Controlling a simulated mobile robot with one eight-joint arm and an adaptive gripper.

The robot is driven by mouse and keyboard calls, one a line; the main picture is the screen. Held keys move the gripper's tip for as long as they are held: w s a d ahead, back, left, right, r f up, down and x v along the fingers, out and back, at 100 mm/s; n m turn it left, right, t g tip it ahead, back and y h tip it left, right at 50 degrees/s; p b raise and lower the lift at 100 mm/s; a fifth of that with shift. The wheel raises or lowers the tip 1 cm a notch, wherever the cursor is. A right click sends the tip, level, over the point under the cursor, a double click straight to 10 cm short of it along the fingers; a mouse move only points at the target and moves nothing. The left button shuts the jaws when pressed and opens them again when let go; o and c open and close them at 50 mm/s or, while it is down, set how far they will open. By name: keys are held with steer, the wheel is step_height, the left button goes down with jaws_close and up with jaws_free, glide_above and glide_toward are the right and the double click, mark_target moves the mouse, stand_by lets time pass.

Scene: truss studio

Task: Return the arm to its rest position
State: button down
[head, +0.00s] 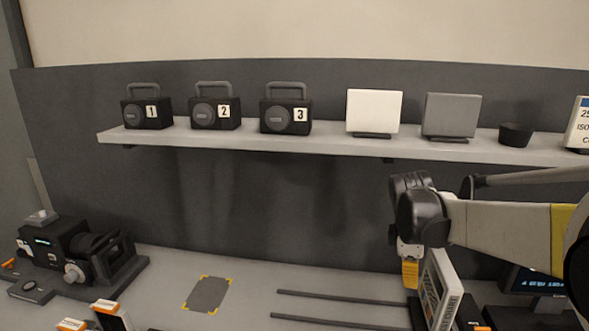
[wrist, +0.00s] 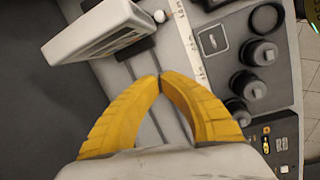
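My arm (head: 500,230) reaches in from the right side of the head view. My gripper (head: 410,275) points down just left of an upright light panel with a printed face (head: 440,293). In the wrist view the two yellow fingers of my gripper (wrist: 160,77) curve in and their tips meet, with nothing seen between them. The white panel (wrist: 97,30) stands up and to the left of the fingertips there, apart from them.
A shelf (head: 230,141) holds several black cases, two cards and a dark bowl (head: 515,135). A camera (head: 75,250) stands on the bench at left. Two dark rails (head: 335,297) and a grey marked pad (head: 207,294) lie mid-bench. A console with knobs (wrist: 255,85) is right of the fingers.

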steer(key=s+a+f+m+t+b, duration=0.1)
steer(key=s+a+m+t+b, duration=0.1)
steer(key=s, duration=0.4)
steer(key=s+a+f+m+t+y+b, duration=0.1)
steer(key=s+a+m+t+b, duration=0.1)
steer(key=s+a+m, duration=0.3)
steer(key=s+a+f+m+t+y+b, duration=0.1)
steer(key=s+a+m+t, duration=0.1)
steer(key=s+m, duration=0.4)
steer(key=s+a, duration=0.1)
steer(key=s, duration=0.2)
steer(key=shift+a+f+b, duration=0.3)
steer(key=shift+f+b, duration=0.05)
steer(key=shift+b, duration=0.05)
stand_by(1.6)
